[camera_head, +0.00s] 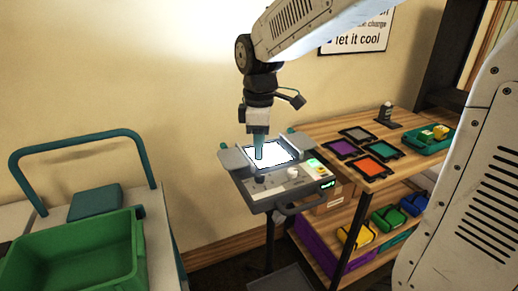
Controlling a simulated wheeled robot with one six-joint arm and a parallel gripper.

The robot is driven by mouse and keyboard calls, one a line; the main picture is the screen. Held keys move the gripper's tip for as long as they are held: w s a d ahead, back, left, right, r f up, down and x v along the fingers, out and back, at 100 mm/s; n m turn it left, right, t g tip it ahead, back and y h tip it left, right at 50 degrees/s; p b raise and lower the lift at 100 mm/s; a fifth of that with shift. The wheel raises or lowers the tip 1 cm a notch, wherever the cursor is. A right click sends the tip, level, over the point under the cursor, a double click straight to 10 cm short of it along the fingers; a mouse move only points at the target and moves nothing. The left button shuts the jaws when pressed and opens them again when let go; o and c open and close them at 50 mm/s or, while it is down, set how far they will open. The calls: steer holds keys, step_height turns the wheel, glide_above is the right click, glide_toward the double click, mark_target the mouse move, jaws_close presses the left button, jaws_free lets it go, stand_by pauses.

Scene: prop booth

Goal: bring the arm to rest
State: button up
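My arm reaches in from the upper right, with its wrist hanging down near the middle of the view. My gripper (259,152) points straight down over the bright white panel (287,152) of a grey device. Its blue-grey tip is at or just above the panel; I cannot tell whether it touches. The fingers look close together, but it is too small to tell whether they are open, shut or holding something.
The device (262,196) has knobs, green lights and a front handle. A wooden shelf unit (325,128) at right carries coloured square frames (375,166), a dark bottle (385,112) and a teal tray (413,147). A green bin (140,262) sits on a cart at left.

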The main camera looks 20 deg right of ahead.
stand_by(0.3)
steer(key=shift+s+f+m, duration=0.2)
steer(key=shift+s+m, duration=0.1)
steer(key=shift+m, duration=0.4)
steer(key=s+d+r+m, duration=0.1)
steer(key=s+m, duration=0.4)
steer(key=s, duration=0.6)
steer(key=s+d+r+m+t, duration=0.1)
steer(key=s+m, duration=0.4)
steer(key=s, duration=0.6)
steer(key=shift+d+m, duration=0.4)
steer(key=shift+s, duration=0.1)
